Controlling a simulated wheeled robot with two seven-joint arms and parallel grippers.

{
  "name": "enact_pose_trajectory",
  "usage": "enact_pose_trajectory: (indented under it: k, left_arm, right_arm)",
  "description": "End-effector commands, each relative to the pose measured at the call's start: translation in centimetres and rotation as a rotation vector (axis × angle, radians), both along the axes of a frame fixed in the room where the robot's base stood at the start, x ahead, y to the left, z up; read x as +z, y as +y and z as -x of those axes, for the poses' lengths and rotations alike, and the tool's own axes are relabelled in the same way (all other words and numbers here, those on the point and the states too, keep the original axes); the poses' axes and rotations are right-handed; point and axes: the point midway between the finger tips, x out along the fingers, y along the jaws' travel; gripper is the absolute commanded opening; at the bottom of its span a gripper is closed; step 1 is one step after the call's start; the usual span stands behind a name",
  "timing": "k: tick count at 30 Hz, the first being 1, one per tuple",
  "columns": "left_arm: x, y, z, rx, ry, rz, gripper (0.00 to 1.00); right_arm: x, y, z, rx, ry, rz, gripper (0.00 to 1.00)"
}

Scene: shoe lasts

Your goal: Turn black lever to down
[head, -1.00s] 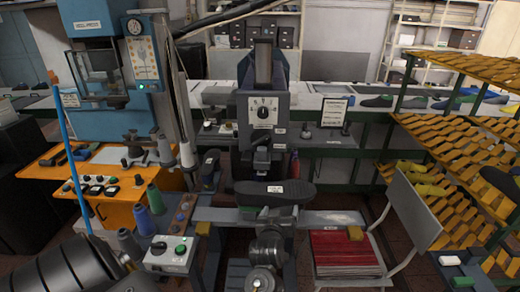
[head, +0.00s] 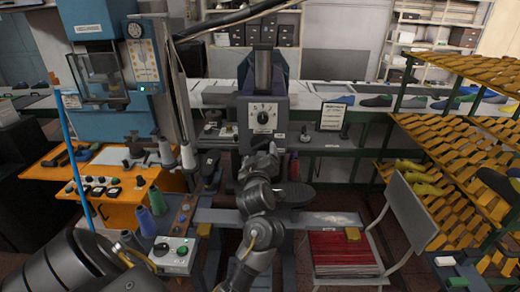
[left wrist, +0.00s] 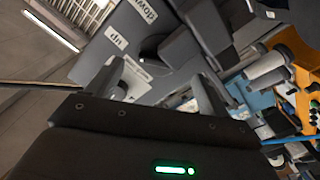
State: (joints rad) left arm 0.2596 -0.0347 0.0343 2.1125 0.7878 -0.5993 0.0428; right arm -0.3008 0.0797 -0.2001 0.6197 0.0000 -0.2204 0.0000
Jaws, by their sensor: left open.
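The grey press machine (head: 283,118) stands in the middle of the head view, with a round dial above its lower front. My left gripper (head: 262,152) reaches to the front just below that dial and covers the lever area in the head view. In the left wrist view my left gripper (left wrist: 160,90) is open, its two fingers apart in front of the grey panel. The panel shows an "up" label (left wrist: 116,40) and a "down" label (left wrist: 143,12). A dark lever-like part (left wrist: 150,46) shows beside the labels, partly hidden. Its exact position is hard to tell.
A black shoe-shaped pad (head: 296,192) sits below the machine head, partly behind my arm. A chair with red sheets (head: 338,250) and yellow racks (head: 450,150) stand at the right. An orange bench (head: 130,205) and a blue machine (head: 95,140) stand at the left.

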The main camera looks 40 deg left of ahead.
Motion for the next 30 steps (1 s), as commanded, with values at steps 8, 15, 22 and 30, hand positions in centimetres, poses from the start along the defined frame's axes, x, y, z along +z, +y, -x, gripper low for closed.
enact_pose_trajectory:
  k: [8, 15, 22, 30]
  left_arm:
    - [0.0, 2.2, -2.8, 0.001, 0.0, -0.001, 0.8]
    - [0.0, 2.5, -3.3, 0.001, 0.0, 0.0, 0.8]
    - [0.0, 2.5, -3.3, 0.0, 0.0, 0.0, 0.68]
    - [0.0, 2.5, -3.3, 0.0, 0.001, 0.001, 0.35]
  right_arm:
    - [-0.3, 0.0, 0.0, 0.0, 0.0, 0.0, 0.36]
    - [-0.3, 0.0, 0.0, 0.0, -0.001, 0.0, 0.36]
    - [-0.3, 0.0, 0.0, 0.0, -0.001, 0.0, 0.36]
    - [-0.3, 0.0, -0.1, 0.0, -0.001, 0.0, 0.36]
